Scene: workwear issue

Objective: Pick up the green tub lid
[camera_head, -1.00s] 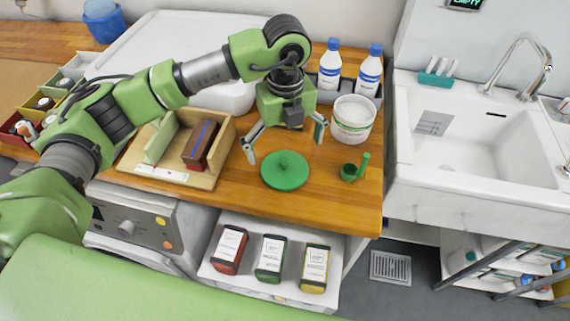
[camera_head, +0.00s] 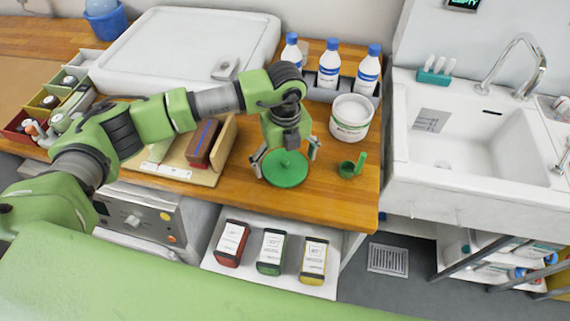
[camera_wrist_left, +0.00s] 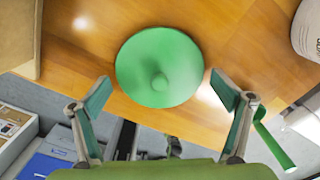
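The green tub lid (camera_head: 286,170) is a round disc with a small knob, lying on the wooden worktop. It also shows in the left wrist view (camera_wrist_left: 159,66), knob up, ahead of the fingers. My left gripper (camera_head: 286,155) is open and empty just above the lid, with one finger on either side of it in the head view. Its two fingers (camera_wrist_left: 160,95) also show spread apart in the left wrist view. The white tub (camera_head: 350,119) stands behind and to the right of the lid. My right gripper is not in view.
A small green scoop (camera_head: 352,168) lies right of the lid. A wooden holder (camera_head: 186,174) with a brown block stands to the left. White bottles with blue caps (camera_head: 329,64) stand behind, and the sink (camera_head: 480,150) is at the right. The worktop in front of the lid is clear.

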